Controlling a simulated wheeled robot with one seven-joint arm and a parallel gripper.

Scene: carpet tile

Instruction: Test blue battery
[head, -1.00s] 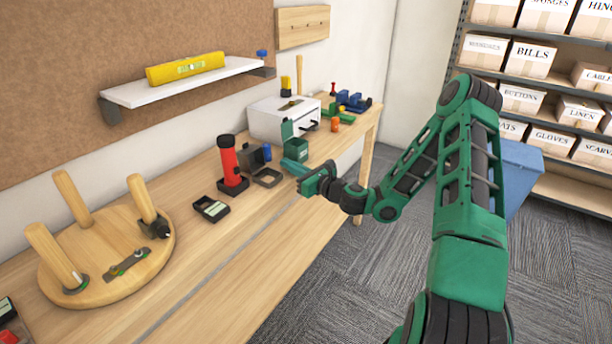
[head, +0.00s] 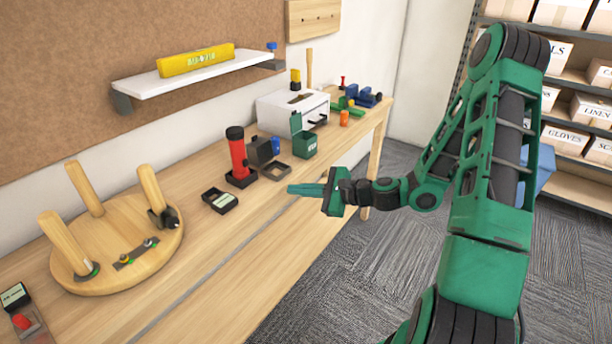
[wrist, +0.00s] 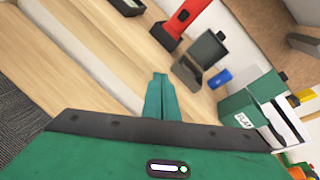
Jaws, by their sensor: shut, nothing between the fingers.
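The blue battery appears to be the small blue cylinder (head: 276,145) on the bench beside a dark open-lidded box (head: 262,151). It also shows in the wrist view (wrist: 220,78), right of that box (wrist: 207,50). My gripper (head: 290,189) is shut and empty, its green fingers pointing left over the bench's front part, apart from the battery. Its closed fingertips (wrist: 160,76) show in the wrist view. A small dark device with a pale green screen (head: 15,297) stands at the lower left edge; I cannot tell if it is a tester.
A red flashlight (head: 238,158) stands upright near a black tray (head: 220,201). A green lidded bin (head: 305,144) stands right of the battery, before a white drawer box (head: 293,108). An upturned wooden stool (head: 118,245) lies left. The bench's front strip is mostly clear.

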